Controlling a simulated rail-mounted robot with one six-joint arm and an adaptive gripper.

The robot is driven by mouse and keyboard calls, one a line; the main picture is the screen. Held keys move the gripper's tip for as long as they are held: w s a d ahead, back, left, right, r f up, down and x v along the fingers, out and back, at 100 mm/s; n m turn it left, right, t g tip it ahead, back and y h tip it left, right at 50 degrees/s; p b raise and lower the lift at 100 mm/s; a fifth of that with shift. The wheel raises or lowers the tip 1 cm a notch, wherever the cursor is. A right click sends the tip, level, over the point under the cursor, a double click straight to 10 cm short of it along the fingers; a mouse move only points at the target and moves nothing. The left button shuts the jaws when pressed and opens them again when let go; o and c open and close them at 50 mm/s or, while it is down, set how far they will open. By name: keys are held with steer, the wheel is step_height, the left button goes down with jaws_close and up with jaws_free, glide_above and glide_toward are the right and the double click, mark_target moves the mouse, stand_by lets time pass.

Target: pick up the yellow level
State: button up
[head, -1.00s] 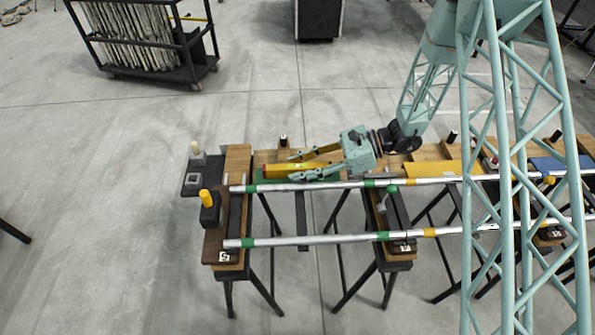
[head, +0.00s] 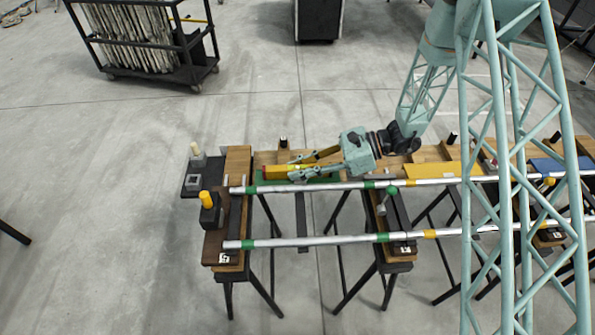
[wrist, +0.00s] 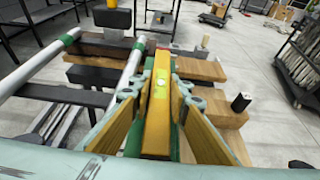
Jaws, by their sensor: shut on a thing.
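The yellow level (wrist: 157,125) is a long yellow bar with a bright vial patch, running lengthwise between my gripper's fingers in the wrist view. In the head view the level (head: 283,172) shows beyond the fingertips, above a green mat (head: 263,182) on the wooden bench. My gripper (wrist: 160,88) is shut on the level, with a finger against each long side. In the head view my gripper (head: 301,168) reaches in from the right. I cannot tell whether the level touches the mat. Part of it is hidden by the fingers.
Two silver pipes (head: 300,241) with green and yellow bands lie along the bench's near side. A black block with a yellow knob (head: 208,210) and a small clamp-like piece (head: 194,181) stand at the left end. A yellow mat (head: 430,171) lies to the right.

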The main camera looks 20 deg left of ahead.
mark_target(298, 166)
steer(key=shift+r+p, duration=1.15)
steer(key=shift+r, duration=3.85)
steer(key=shift+w, duration=0.15)
